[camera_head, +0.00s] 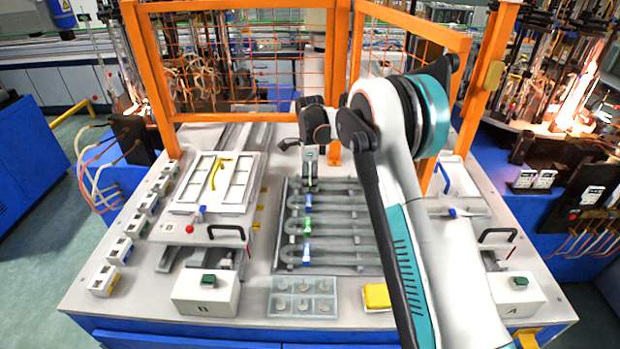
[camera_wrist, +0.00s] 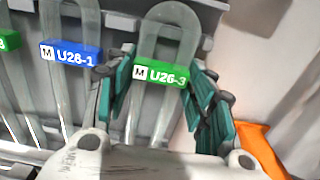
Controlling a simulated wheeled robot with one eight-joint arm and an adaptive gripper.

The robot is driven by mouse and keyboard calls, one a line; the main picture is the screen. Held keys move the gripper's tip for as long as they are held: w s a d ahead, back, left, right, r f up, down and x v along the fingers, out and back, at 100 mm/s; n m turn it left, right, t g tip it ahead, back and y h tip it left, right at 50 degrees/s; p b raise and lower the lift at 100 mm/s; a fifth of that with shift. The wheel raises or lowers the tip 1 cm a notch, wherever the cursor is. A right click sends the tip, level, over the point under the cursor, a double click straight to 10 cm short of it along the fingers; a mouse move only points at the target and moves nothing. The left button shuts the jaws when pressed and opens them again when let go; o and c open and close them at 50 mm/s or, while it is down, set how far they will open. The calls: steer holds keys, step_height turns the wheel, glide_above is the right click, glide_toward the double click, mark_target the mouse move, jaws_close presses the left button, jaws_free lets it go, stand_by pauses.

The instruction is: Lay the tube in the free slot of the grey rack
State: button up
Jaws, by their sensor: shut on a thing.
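A clear U-shaped tube with a green U26-3 label (camera_wrist: 165,73) is between the teal fingers of my gripper (camera_wrist: 160,95) in the wrist view. My gripper is shut on it, with one finger on each side of the label. In the head view my gripper (camera_head: 310,172) is over the back row of the grey rack (camera_head: 283,225). The held tube lines up with that row; whether it rests in the slot or is slightly above it I cannot tell. Its lower legs are hidden by my gripper. The tube labelled U26-1 (camera_wrist: 70,57) lies beside it in the rack.
More labelled U tubes fill the rows in front. A clear tray of round pieces (camera_head: 302,298) and a yellow block (camera_head: 377,297) lie at the front. A white fixture (camera_head: 215,185) stands left of the rack. Orange fence posts (camera_head: 340,60) rise close behind.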

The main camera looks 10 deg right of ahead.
steer(key=o, duration=1.2)
steer(key=shift+c, duration=0.2)
step_height(320, 180, up, 12)
